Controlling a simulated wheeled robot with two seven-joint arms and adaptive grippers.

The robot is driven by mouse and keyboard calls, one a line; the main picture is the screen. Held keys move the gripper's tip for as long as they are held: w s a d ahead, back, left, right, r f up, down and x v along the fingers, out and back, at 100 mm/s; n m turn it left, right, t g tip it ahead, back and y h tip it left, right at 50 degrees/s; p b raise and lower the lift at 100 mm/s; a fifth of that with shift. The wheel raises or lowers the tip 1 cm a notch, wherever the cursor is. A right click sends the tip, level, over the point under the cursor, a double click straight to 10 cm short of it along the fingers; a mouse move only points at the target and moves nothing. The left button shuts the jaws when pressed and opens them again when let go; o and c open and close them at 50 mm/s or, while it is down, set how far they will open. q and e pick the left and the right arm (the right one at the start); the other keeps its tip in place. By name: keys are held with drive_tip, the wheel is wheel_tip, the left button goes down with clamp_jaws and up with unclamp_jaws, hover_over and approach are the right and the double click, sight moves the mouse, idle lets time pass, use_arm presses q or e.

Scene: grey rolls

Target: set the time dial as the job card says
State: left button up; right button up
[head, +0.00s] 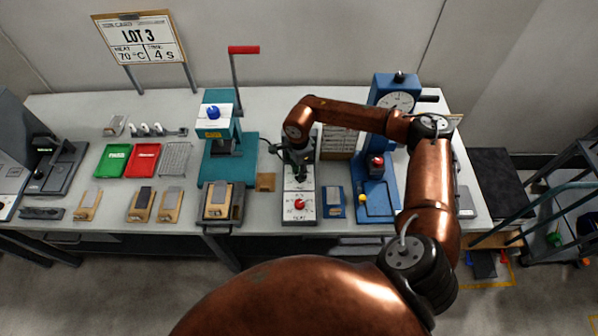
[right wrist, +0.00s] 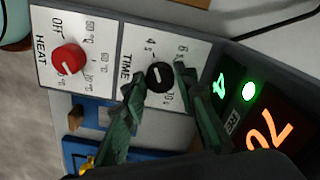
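The job card (head: 142,38) reads LOT 3, HEAT 70 °C, TIME 4 s. The control box (head: 299,218) stands at the table's middle; its panel (right wrist: 108,30) shows in the right wrist view. The black time dial (right wrist: 160,76) has a pale pointer mark; marks for 4 s, 6 s and a higher one surround it. The red heat dial (right wrist: 68,59) is to its left. My right gripper (right wrist: 159,77) is open, with one green finger on each side of the time dial and small gaps showing. In the head view my right gripper (head: 297,180) hides the time dial. My left gripper is out of view.
Beside the dial a green digit 4 (right wrist: 220,84), a lit green lamp (right wrist: 249,91) and orange digits (right wrist: 270,131) show. A teal press (head: 243,165) stands left of the box, a blue press with a gauge (head: 368,208) right.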

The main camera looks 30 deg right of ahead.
drive_tip(key=o, duration=0.4)
wheel_tip(320, 180, up, 12)
idle(0.6)
drive_tip(key=shift+d, duration=0.1)
